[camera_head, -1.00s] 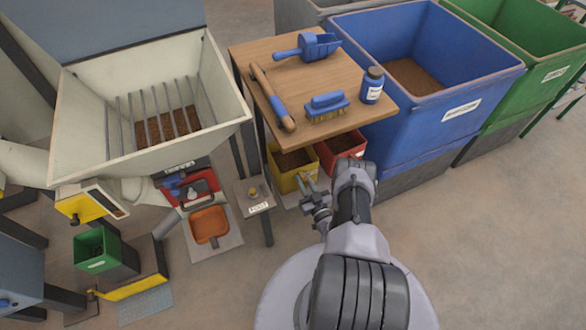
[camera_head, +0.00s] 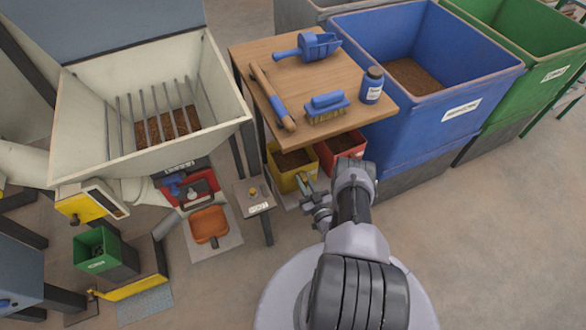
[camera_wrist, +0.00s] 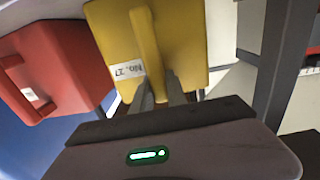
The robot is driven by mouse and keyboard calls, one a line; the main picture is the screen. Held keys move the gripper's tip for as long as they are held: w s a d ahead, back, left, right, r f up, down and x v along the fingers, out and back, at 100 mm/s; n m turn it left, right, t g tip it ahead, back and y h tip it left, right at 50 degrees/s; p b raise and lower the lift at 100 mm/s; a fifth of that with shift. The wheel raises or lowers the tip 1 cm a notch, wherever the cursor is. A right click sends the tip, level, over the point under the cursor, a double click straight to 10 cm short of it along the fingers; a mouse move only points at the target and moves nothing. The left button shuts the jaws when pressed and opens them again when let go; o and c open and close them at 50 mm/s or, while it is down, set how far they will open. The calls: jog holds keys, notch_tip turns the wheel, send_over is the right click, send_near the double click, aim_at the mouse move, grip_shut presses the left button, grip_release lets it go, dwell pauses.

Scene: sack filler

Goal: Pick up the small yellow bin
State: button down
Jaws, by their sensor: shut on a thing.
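The small yellow bin (camera_head: 284,182) holds brown material and sits under the wooden table, beside a red bin. In the wrist view the yellow bin (camera_wrist: 183,45) fills the upper middle, with a white label and a raised yellow handle strip on its face. My gripper (camera_head: 307,190) is at the front of the yellow bin. In the wrist view my gripper's fingers (camera_wrist: 160,88) are shut on the lower end of that yellow strip. The bin's underside is hidden in the head view.
The red bin (camera_head: 341,147) stands close on the right. The wooden table (camera_head: 262,49) is above, with a scoop, brush, bottle and wooden-handled tool on it. A table leg (camera_wrist: 282,65) is near the bin in the wrist view. Open floor (camera_head: 450,230) lies to the right.

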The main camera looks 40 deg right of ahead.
dwell(0.3)
notch_tip(320, 180, up, 10)
jog(key=p, duration=0.5)
dwell(0.3)
